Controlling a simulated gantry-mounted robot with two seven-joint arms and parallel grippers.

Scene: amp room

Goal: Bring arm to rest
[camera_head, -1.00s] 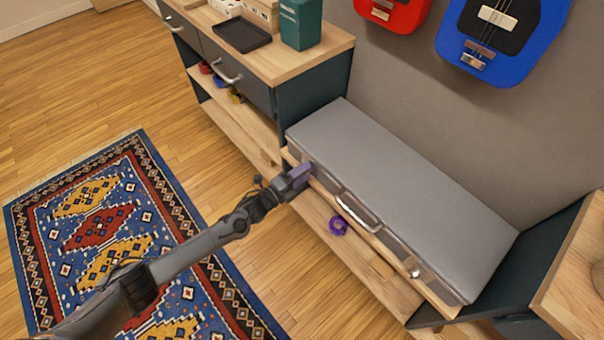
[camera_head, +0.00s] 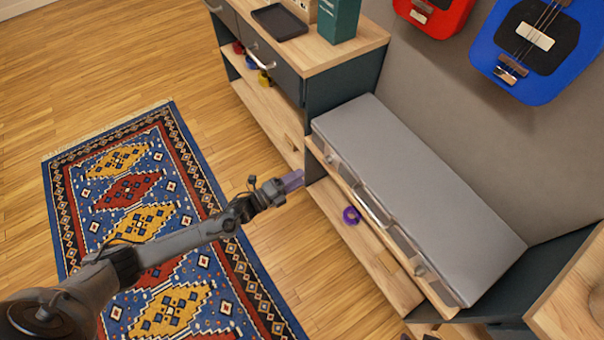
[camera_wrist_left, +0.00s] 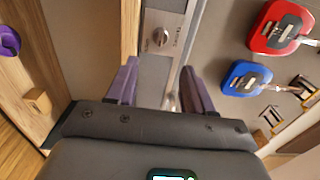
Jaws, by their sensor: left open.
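My left gripper (camera_head: 293,181) is in the middle of the head view, with my arm coming in from the lower left. In the left wrist view its two purple fingers (camera_wrist_left: 163,85) stand apart with nothing held between them. The gripper is to the left of a grey-topped bench (camera_head: 420,195), near its front left corner. From the wrist, a metal latch or knob (camera_wrist_left: 160,37) on the bench front shows between and beyond the fingers. My right gripper is in neither view.
A purple ring-shaped object (camera_head: 351,215) lies on the bench's lower wooden shelf (camera_head: 375,255). A cabinet with a black tray (camera_head: 279,21) and a green box (camera_head: 338,18) stands behind. Red and blue guitars (camera_head: 535,45) hang on the wall. A patterned rug (camera_head: 150,215) covers open floor.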

